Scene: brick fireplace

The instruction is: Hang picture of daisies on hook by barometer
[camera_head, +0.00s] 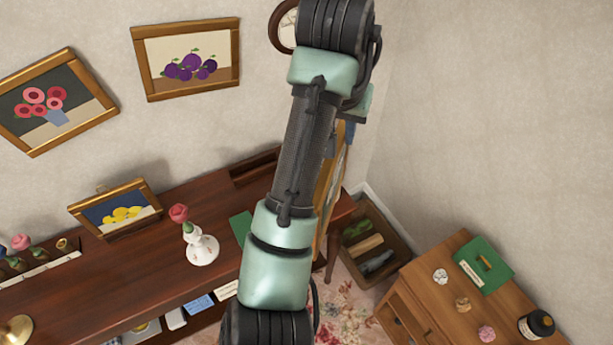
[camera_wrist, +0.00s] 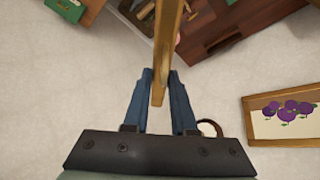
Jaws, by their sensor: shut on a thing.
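My gripper (camera_wrist: 160,76) is shut on the edge of a gold-framed picture (camera_wrist: 167,40), with its two blue fingers on either side of the frame. In the head view the held picture (camera_head: 329,190) hangs edge-on below the gripper, mostly hidden behind my arm. Only a sliver of its face shows, so I cannot tell whether it has daisies. A round brown-rimmed piece, likely the barometer (camera_head: 285,27), is on the wall, partly covered by my arm. Its rim also shows beside my gripper in the wrist view (camera_wrist: 212,126). I cannot see any hook.
A plums picture (camera_head: 188,58) and a tilted flower picture (camera_head: 50,103) hang on the wall. A lemons picture (camera_head: 117,212) and a vase with a rose (camera_head: 201,247) stand on the dark desk (camera_head: 150,262). A small cabinet (camera_head: 430,300) stands right.

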